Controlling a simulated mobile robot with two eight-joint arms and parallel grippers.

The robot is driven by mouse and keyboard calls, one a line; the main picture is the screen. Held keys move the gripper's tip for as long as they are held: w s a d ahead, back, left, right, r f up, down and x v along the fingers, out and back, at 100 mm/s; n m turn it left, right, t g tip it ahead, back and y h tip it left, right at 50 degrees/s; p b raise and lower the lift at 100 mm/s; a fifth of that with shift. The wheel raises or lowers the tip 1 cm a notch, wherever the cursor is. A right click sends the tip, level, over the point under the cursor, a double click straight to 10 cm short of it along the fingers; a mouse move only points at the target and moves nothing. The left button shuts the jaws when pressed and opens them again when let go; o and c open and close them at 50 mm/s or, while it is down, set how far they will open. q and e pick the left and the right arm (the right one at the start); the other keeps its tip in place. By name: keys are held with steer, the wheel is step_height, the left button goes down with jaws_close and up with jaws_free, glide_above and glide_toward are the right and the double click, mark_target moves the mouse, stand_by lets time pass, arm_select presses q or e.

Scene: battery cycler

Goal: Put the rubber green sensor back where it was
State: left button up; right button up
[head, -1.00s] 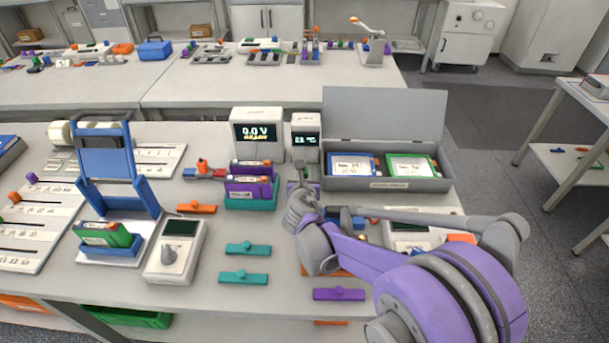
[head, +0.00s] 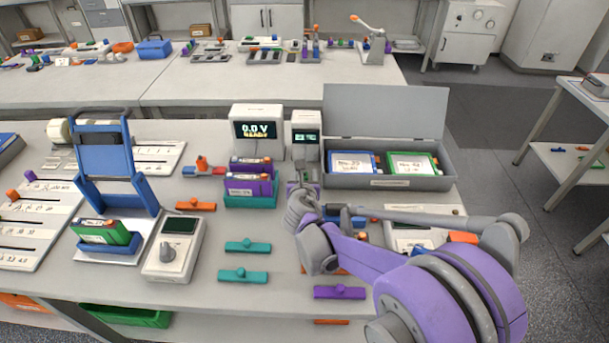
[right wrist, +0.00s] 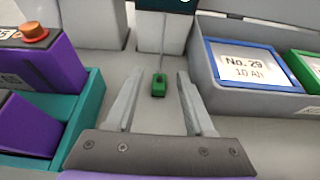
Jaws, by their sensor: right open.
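The small green sensor (right wrist: 158,85) lies on the bench below the small display unit (head: 306,135), with a thin cable running up from it towards that unit. In the right wrist view it is between and slightly beyond the fingertips of my right gripper, apart from both. My right gripper (right wrist: 153,80) is open and empty, pointing at the unit's foot. My left gripper is not in view.
A teal holder (right wrist: 85,115) with purple battery packs stands close left of the right gripper. A grey lidded box (head: 405,183) with a blue-framed and a green-framed card stands close right. The voltage display (head: 257,130) stands behind. Teal bars (head: 245,276) lie in front.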

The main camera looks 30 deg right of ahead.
steer(key=shift+r+p, duration=0.25)
steer(key=shift+p, duration=0.05)
steer(key=shift+r+p, duration=0.5)
steer(key=shift+r, duration=0.1)
steer(key=v, duration=1.1)
steer(key=shift+s+a+f, duration=0.1)
steer(key=shift+s+a, duration=0.15)
steer(key=shift+s, duration=0.15)
